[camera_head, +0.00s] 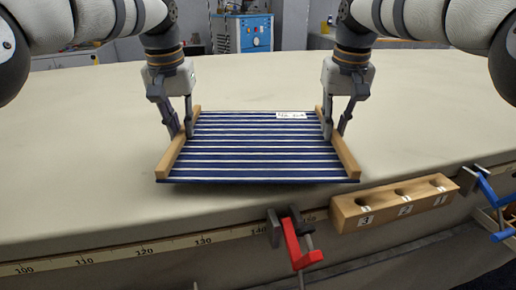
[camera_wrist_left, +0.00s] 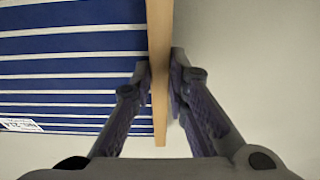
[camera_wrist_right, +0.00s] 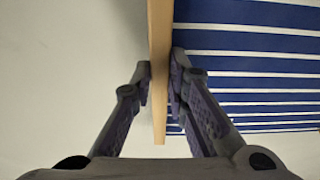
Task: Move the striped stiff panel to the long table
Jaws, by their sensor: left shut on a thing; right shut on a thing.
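The striped stiff panel (camera_head: 255,150) is navy with white stripes and has a wooden strip along its left and right edges. It is over the cream long table (camera_head: 425,125), near the front edge, and looks about level. I cannot tell whether it touches the cloth. My left gripper (camera_head: 182,132) is shut on the left wooden strip, which also shows in the left wrist view (camera_wrist_left: 160,70). My right gripper (camera_head: 334,132) is shut on the right wooden strip, seen in the right wrist view (camera_wrist_right: 160,70). A white label (camera_head: 291,116) lies at the panel's far right.
A wooden block with numbered holes (camera_head: 395,203) sits at the front edge, right of the panel. A red clamp (camera_head: 299,245) and a blue clamp (camera_head: 493,200) grip the edge. A measuring tape (camera_head: 120,254) runs along the front. The cloth left and right of the panel is clear.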

